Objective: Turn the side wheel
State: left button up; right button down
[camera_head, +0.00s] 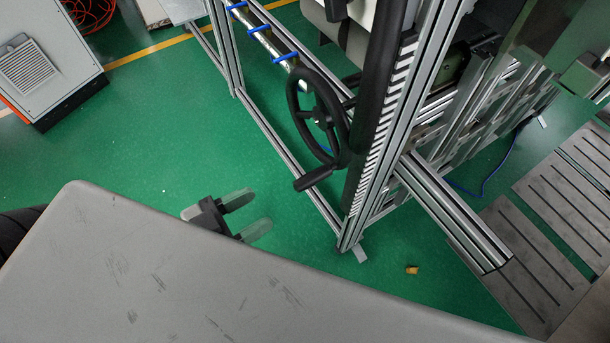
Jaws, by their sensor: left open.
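The black side wheel (294,101) is mounted on the side of an aluminium-profile frame, right of the picture's middle. It has a round rim, a dark hub and a black handle (314,179) at its lower edge. My left gripper (246,214) is below and to the left of the wheel, apart from it. Its two pale, see-through fingers point right and are spread with nothing between them. The grey surface in the foreground hides the rest of that arm. My right gripper does not show.
The metal frame (433,200) has upright posts and a beam reaching to the lower right. A grey cabinet (45,55) stands at the upper left. Slatted grey panels (530,255) lie at the right. Green floor (150,140) is clear left of the wheel. A small yellow object (412,270) lies on it.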

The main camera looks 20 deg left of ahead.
aim_at(306, 182)
pick_arm(q)
jog(key=p+x, duration=0.1)
jog(key=x, duration=0.9)
jog(key=shift+w+d, duration=0.1)
jog(key=shift+w, duration=0.05)
grip_shut()
